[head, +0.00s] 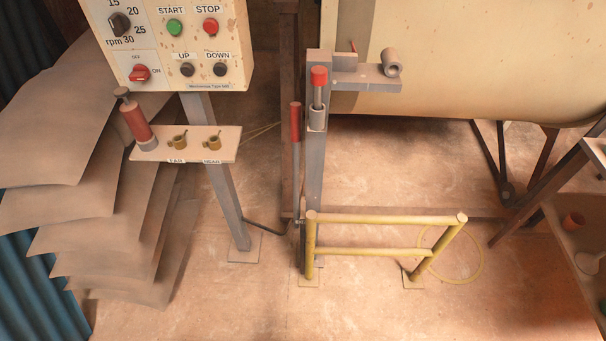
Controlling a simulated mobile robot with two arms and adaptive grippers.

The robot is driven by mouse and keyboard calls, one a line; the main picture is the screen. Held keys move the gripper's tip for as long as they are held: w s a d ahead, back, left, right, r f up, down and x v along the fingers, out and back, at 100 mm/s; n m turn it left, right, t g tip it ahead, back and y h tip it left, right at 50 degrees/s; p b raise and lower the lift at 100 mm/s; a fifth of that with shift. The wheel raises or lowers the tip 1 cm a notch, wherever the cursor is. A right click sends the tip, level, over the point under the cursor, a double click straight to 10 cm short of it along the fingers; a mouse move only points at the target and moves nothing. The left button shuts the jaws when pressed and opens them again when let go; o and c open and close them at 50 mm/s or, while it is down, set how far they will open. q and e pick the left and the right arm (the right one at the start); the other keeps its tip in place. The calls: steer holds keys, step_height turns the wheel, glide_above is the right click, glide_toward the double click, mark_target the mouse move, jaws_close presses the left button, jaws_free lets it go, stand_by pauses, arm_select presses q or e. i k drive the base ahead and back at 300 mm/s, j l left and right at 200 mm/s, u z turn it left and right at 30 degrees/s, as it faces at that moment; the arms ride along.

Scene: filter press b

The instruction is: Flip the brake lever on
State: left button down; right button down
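No brake label is readable, so I cannot tell for certain which part is the brake lever. A long upright lever with a red grip (296,122) stands against the left side of a grey post (314,180) in the middle of the head view. Its thin rod runs down toward the floor. A red-capped pin (319,76) stands upright in a sleeve near the top of the same post. Neither of my grippers is in view, and nothing touches the lever.
A yellow rail (385,218) stands in front of the post. A control panel (175,45) and a small shelf (225,143) are at left, beside stacked sacks (50,130). A large cream drum (470,60) is behind. The front floor is clear.

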mark_target(294, 107)
steer(key=i+l, duration=0.15)
steer(key=i, duration=0.4)
steer(key=i+l+z, duration=0.15)
steer(key=i, duration=0.4)
